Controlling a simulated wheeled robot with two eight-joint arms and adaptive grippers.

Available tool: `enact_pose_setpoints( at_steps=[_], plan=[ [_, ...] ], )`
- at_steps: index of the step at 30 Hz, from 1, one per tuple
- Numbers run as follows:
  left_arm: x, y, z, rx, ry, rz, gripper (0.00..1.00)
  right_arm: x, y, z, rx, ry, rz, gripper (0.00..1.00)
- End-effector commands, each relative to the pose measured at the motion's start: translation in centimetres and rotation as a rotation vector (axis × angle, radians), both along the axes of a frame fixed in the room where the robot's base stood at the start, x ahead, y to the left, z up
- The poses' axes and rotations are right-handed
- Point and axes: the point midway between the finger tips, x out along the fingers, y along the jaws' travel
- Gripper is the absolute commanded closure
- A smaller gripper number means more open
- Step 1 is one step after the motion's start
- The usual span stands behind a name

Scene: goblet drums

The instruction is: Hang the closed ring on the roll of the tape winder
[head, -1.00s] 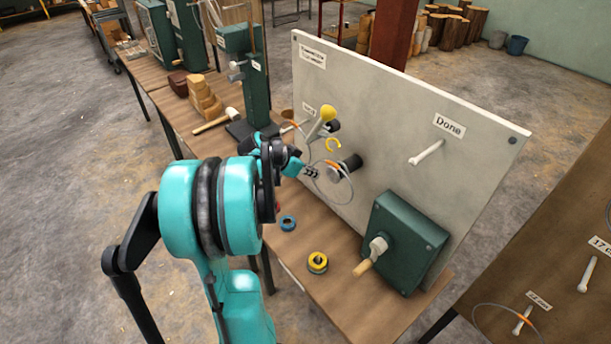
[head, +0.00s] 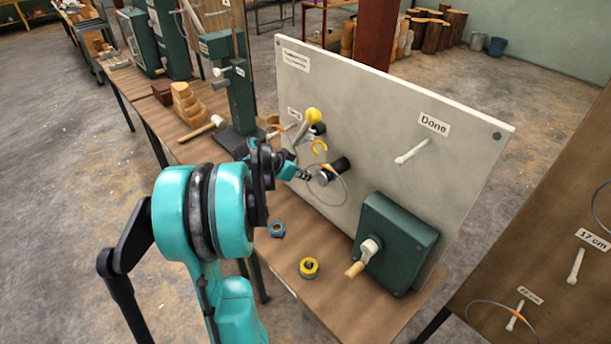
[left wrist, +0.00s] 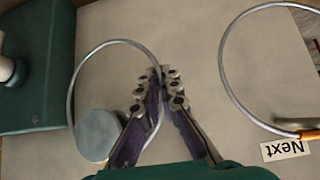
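The tape winder's roll is a dark cylinder (head: 338,166) on the upright pale board (head: 455,185); its grey end face (left wrist: 97,135) shows in the left wrist view. The closed ring, a thin grey wire hoop (head: 346,190) with an orange joint, loops around the roll's outline in both views; its depth along the roll is hard to judge. My left gripper (head: 305,174) is in front of the board, left of the roll. In the left wrist view its fingers (left wrist: 159,78) are together on the ring's wire. My right gripper is not in view.
A second hoop (left wrist: 225,65) hangs by the "Next" label (left wrist: 286,149). A green crank box (head: 398,243) stands at right; two tape rolls (head: 309,267) (head: 277,229) lie on the table.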

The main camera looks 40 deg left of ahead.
Motion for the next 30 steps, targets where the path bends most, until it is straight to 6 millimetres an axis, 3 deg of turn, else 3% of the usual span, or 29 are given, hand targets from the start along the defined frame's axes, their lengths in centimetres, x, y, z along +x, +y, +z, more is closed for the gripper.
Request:
enact_pose_setpoints(
  at_steps=[2, 6, 17, 30],
  plan=[
    [0.0, 0.0, 0.0, 0.000, 0.000, 0.000, 1.00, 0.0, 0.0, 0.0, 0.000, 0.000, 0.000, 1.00],
    [0.0, 0.0, 0.0, 0.000, 0.000, 0.000, 0.71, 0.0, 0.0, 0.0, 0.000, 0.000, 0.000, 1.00],
    [-0.3, 0.1, 0.3, 0.000, 0.000, 0.001, 0.71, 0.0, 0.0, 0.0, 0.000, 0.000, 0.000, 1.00],
    [-6.4, 0.8, 6.3, -0.001, 0.000, 0.003, 0.71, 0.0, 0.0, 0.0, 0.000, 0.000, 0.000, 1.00]
  ],
)
